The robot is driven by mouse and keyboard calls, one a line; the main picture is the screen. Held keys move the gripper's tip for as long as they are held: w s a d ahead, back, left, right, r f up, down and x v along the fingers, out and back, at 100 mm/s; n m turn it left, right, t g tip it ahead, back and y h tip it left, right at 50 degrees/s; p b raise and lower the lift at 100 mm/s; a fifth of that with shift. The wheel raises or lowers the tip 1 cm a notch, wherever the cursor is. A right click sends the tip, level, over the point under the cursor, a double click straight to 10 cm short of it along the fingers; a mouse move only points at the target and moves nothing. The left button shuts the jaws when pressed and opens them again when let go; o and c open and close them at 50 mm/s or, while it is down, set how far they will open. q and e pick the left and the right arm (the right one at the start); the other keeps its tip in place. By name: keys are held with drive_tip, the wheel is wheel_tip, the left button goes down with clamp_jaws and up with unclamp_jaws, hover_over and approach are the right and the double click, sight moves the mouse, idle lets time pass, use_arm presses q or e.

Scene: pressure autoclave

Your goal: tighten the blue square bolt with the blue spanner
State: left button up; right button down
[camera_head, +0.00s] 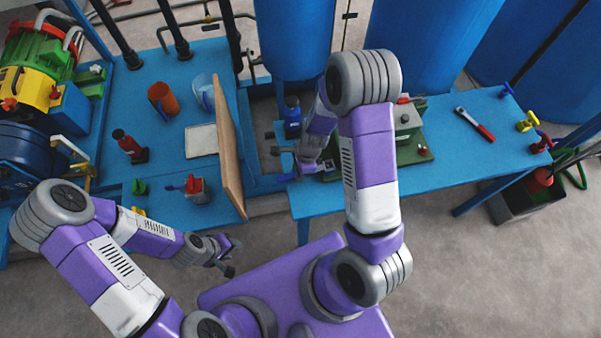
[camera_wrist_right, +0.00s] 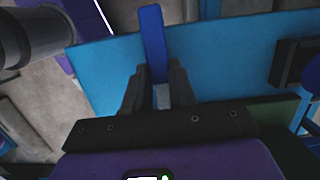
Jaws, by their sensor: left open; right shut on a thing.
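In the right wrist view my right gripper (camera_wrist_right: 156,88) is shut on a blue bar, taken as the blue spanner (camera_wrist_right: 153,42). It points away from the fingers over the light blue bench top (camera_wrist_right: 215,55). In the head view the right forearm reaches down at the left end of the right bench, and I cannot make out the spanner there. My left gripper (camera_head: 228,262) is open and empty, low over the floor in front of the left bench. I cannot pick out the blue square bolt in either view.
The right bench (camera_head: 460,165) carries a grey box (camera_head: 407,118) on a green plate, a red-handled tool (camera_head: 475,124) and coloured handles (camera_head: 527,122) at its far end. A wooden board (camera_head: 228,150) stands upright on the left bench. A blue bottle-like thing (camera_head: 292,112) stands near the right gripper.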

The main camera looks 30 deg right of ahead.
drive_tip(key=shift+w+d+f+m, duration=0.1)
drive_tip(key=shift+w+d+m, duration=0.05)
drive_tip(key=shift+w+m, duration=0.3)
drive_tip(key=c, duration=0.9)
unclamp_jaws()
drive_tip(key=shift+o, duration=0.2)
drive_tip(key=r+p, duration=0.1)
drive_tip(key=r, duration=0.1)
drive_tip(key=d+r+p, duration=0.1)
drive_tip(key=r, duration=0.2)
drive_tip(key=r+p, duration=0.1)
drive_tip(key=r, duration=0.1)
drive_tip(key=shift+s+d+r, duration=0.2)
drive_tip(key=shift+s+r, duration=0.05)
